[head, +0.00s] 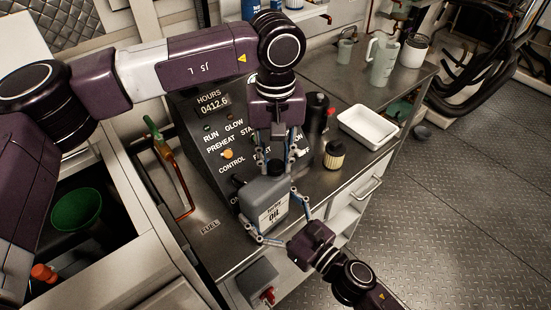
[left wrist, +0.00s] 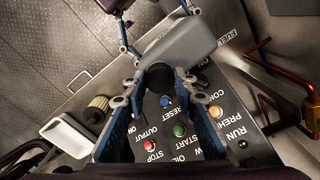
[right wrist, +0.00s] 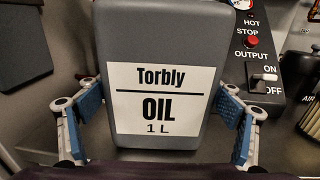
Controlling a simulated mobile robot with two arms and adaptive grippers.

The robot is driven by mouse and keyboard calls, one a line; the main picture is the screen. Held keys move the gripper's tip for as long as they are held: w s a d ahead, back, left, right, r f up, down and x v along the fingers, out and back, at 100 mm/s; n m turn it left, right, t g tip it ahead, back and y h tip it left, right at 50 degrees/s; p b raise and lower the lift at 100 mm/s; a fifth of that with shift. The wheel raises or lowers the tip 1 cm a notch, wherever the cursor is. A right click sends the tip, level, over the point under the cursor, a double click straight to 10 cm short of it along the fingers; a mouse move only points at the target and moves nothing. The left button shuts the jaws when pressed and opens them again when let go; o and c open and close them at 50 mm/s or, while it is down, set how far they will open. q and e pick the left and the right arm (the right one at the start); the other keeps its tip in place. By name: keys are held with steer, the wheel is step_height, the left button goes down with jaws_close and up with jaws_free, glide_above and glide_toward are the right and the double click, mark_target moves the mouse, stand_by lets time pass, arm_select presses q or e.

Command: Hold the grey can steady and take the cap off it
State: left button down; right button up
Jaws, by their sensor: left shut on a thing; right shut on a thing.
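The grey can (head: 262,192) stands on the metal counter in front of the control panel, its white label reading "Torbly OIL 1 L" in the right wrist view (right wrist: 160,40). My right gripper (head: 272,212) reaches in from the lower right and is shut on the can's body, one blue-padded finger on each side of the label (right wrist: 157,98). The dark cap (left wrist: 157,76) is at the can's top. My left gripper (head: 276,162) comes from above and is shut on the cap, its fingertips on either side of it (left wrist: 160,84). Whether the cap is loose cannot be told.
The control panel (head: 215,125) with buttons is close behind the can. A filter (head: 334,155), a dark bottle (head: 316,112) and a white tray (head: 367,127) stand to the right. An orange-brown pipe handle (head: 180,180) rises at left. The floor at right is clear.

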arm_select(q)
steer(key=n, duration=3.1)
steer(key=shift+r+n, duration=0.1)
steer(key=shift+n, duration=0.2)
steer(key=n, duration=1)
steer(key=shift+n, duration=0.3)
steer(key=n, duration=0.5)
